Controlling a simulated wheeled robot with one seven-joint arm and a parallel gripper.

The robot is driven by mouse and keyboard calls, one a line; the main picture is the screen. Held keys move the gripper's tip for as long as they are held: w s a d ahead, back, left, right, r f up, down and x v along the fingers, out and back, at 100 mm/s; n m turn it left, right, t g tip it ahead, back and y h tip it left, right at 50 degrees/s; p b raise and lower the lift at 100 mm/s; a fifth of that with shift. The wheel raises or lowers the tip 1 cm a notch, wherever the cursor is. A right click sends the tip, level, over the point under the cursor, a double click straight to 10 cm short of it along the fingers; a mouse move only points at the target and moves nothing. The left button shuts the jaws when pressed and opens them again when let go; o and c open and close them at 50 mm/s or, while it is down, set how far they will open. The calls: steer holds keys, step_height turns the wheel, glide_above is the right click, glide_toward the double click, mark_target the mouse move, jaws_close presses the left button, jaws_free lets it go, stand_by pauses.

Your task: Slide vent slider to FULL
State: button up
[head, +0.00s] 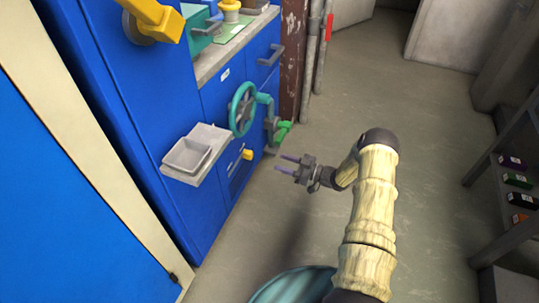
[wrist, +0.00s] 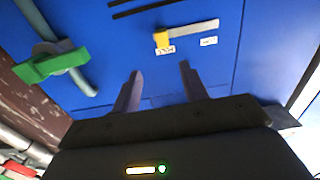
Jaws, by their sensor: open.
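The vent slider shows in the wrist view as a yellow knob (wrist: 162,40) at the left end of a pale grey rail (wrist: 195,28) on a blue panel. Two small white labels sit beside the rail, one by the knob (wrist: 165,50) and one near the other end (wrist: 209,41). Their print is too small to read surely. In the head view the yellow knob (head: 247,154) is low on the blue cabinet front. My gripper (head: 282,163) is open and empty, to the right of the knob and apart from it. Its two fingers (wrist: 160,69) point toward the panel in the wrist view.
A teal handwheel (head: 242,108) and a green valve handle (head: 283,132) stand out from the cabinet near the knob. A grey shelf with a tray (head: 187,155) juts out to the left. Dark slots (wrist: 145,8) lie near the rail. The floor around my arm is clear.

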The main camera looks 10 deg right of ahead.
steer(key=p+v, duration=0.1)
steer(key=v, duration=0.3)
steer(key=shift+s+d, duration=0.2)
steer(key=shift+d, duration=0.1)
